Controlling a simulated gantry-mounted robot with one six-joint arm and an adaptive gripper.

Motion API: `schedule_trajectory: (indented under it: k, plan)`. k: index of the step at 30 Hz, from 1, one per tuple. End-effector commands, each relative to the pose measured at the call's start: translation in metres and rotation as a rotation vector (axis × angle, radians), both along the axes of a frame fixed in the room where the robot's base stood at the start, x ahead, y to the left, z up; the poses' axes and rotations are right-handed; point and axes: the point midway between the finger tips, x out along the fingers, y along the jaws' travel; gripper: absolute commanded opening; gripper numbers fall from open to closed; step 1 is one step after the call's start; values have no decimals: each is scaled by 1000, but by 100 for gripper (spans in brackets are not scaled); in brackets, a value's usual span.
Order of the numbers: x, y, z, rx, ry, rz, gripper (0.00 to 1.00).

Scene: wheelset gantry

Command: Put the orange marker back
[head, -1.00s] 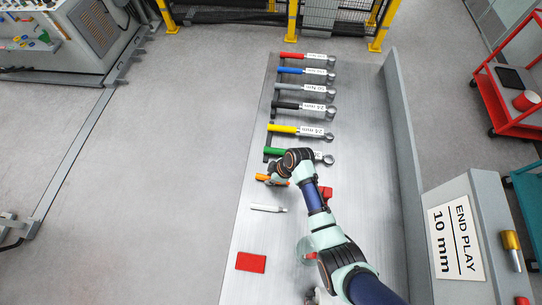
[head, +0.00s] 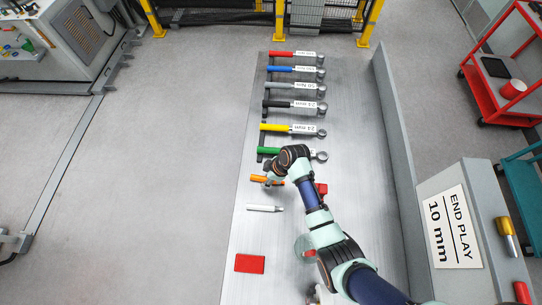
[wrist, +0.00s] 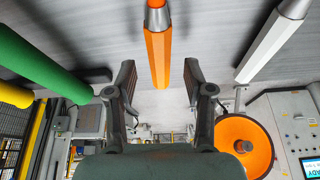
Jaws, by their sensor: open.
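The orange marker (head: 258,178) lies on the grey metal table, between the green-handled wrench and a white marker. My gripper (head: 274,180) is at its right part, and my wrist hides some of it in the head view. In the wrist view the orange marker (wrist: 158,60) has an orange barrel and a grey metallic collar. My open gripper (wrist: 159,76) has one finger on each side of the barrel's near end, with a visible gap on both sides. No contact shows. The white marker (head: 264,208) lies apart from it, and also shows in the wrist view (wrist: 270,45).
The green-handled wrench (head: 270,151) lies close behind my gripper, with several more wrenches in a row beyond. A red flat rectangle (head: 250,263) lies near the front. A raised wall (head: 400,150) bounds the table's right side. An "END PLAY 10 mm" sign (head: 453,226) stands at right.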

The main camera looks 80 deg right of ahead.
Motion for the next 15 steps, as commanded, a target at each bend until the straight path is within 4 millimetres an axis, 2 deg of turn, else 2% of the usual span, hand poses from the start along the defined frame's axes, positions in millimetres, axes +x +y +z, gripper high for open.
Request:
schedule_trajectory:
  k: [9,15]
  plan:
    - [-30,-3,71,-4,-2,-2,52]
    - [-40,-3,95,-2,0,-2,52]
